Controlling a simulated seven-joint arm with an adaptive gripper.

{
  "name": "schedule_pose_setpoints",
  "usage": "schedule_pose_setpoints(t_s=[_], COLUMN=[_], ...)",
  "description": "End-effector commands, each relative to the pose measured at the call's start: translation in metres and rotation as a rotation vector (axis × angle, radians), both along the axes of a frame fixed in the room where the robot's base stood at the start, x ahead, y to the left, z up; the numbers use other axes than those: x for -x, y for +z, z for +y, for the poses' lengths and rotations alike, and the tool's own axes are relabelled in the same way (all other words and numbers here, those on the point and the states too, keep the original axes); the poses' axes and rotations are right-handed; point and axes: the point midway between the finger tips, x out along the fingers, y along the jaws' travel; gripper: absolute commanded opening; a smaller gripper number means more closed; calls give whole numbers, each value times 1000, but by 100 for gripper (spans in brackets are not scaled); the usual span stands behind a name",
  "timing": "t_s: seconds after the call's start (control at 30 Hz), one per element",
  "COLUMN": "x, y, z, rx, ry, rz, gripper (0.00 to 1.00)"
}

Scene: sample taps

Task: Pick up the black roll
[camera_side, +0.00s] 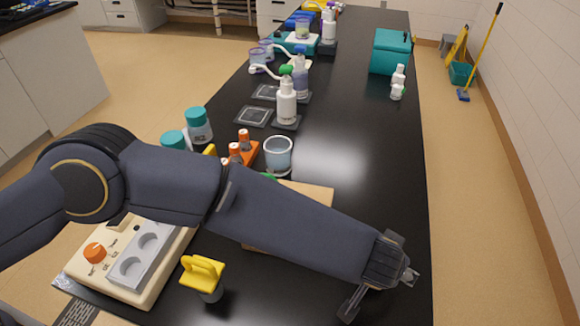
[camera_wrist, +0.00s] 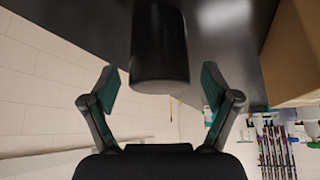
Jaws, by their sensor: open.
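The black roll (camera_wrist: 159,45) is a dark cylinder at the top middle of the wrist view, with its near end between my open fingertips. There is a visible gap on either side, and neither finger appears to touch it. My gripper (camera_wrist: 160,88) is open and empty. In the side view my gripper (camera_side: 381,290) is low over the right front part of the black bench. I cannot make out the roll there; my arm and gripper hide that spot.
My arm crosses a wooden board (camera_side: 308,193). An orange rack (camera_side: 249,152) and a clear beaker (camera_side: 278,155) stand behind it. A cream heater block (camera_side: 150,290) and a yellow-topped item (camera_side: 203,275) are at left front. The bench's right side (camera_side: 370,150) is mostly clear.

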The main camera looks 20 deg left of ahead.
Motion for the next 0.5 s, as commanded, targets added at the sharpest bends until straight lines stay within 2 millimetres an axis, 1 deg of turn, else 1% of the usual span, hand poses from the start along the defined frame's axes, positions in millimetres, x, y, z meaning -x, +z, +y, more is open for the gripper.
schedule_pose_setpoints(t_s=[0.03,0.1,0.2,0.37,0.4,0.5], x=[-3,-7,-10,-10,-10,-10], y=[-8,-14,-18,-17,-17,-17], z=[-2,-3,-5,-5,-5,-5], rx=[0,-1,0,0,0,0], ry=[0,-1,-1,-1,-1,-1], rz=[3,1,0,0,0,0], gripper=[87,87,87,87,86,75])
